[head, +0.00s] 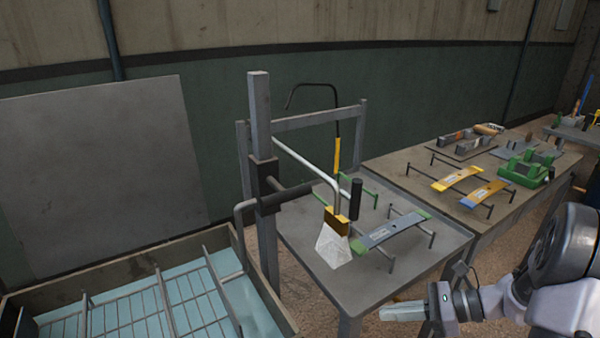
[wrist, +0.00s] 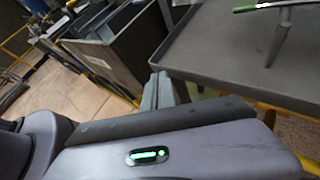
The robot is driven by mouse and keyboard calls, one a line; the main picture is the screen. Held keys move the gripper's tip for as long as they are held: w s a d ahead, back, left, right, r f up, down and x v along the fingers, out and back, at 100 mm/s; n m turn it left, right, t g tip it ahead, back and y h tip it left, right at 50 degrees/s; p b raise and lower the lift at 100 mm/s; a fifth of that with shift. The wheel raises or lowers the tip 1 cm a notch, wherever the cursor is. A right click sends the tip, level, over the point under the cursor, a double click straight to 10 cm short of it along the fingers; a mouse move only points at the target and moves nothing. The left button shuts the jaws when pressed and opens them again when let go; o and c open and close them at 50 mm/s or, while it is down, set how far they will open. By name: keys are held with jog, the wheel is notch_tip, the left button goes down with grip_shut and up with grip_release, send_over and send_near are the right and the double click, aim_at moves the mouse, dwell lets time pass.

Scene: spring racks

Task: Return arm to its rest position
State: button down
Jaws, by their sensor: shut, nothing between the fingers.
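My arm comes in at the lower right of the head view, bent. My gripper (head: 398,312) points left, low in front of the grey metal table (head: 305,245) and its front leg. It touches nothing that I can see. In the wrist view my gripper (wrist: 160,88) shows its two grey fingers together, with nothing between them. The edge of a grey table (wrist: 235,75) is beside the fingertips, and a gap or contact there is hard to tell.
A blue-lined bin (head: 130,305) stands left. Another table (head: 390,165) with racks stands behind right. Bare floor shows below my gripper.

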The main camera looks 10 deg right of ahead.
jog(key=s+a+r+n+h, duration=1)
jog(key=s+a+r+n, duration=0.5)
jog(key=n, duration=0.5)
jog(key=shift+s+a+t, duration=0.3)
jog(key=shift+s+a, duration=0.2)
jog(key=shift+a, duration=0.35)
jog(key=c, duration=2.1)
grip_release()
